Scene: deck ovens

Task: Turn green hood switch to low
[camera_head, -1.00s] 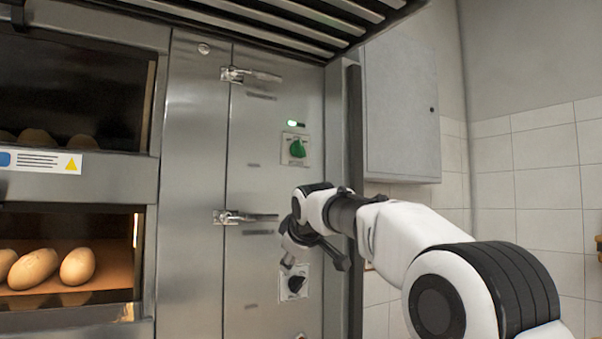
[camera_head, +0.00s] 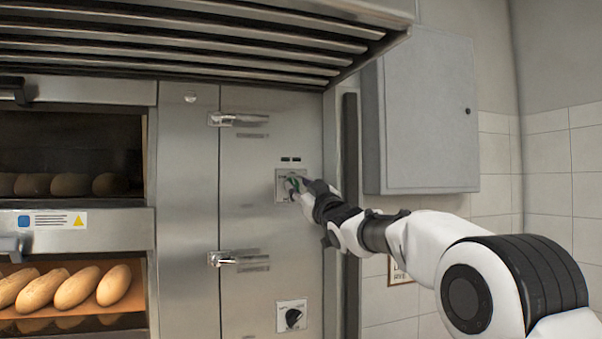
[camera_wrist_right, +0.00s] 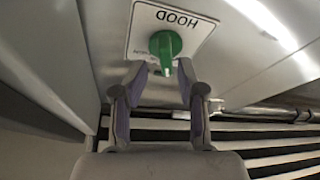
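The green hood switch (camera_head: 293,184) is a knob on a white plate on the steel panel right of the oven. In the head view my right gripper (camera_head: 301,185) is at the knob and partly covers it. In the right wrist view the green knob (camera_wrist_right: 165,45) sits on its plate marked HOOD, which appears upside down. The open fingers (camera_wrist_right: 161,68) of my right gripper are on either side of the knob's lower end there. I cannot tell whether they touch it. Two small lamps (camera_head: 290,159) above the plate look dark. My left gripper is out of view.
A black-knob switch (camera_head: 291,316) is lower on the same panel. Two latch handles (camera_head: 239,258) stick out to its left. The slatted hood (camera_head: 200,40) overhangs above. A grey wall cabinet (camera_head: 428,120) is at right. Loaves (camera_head: 78,287) lie in the oven at left.

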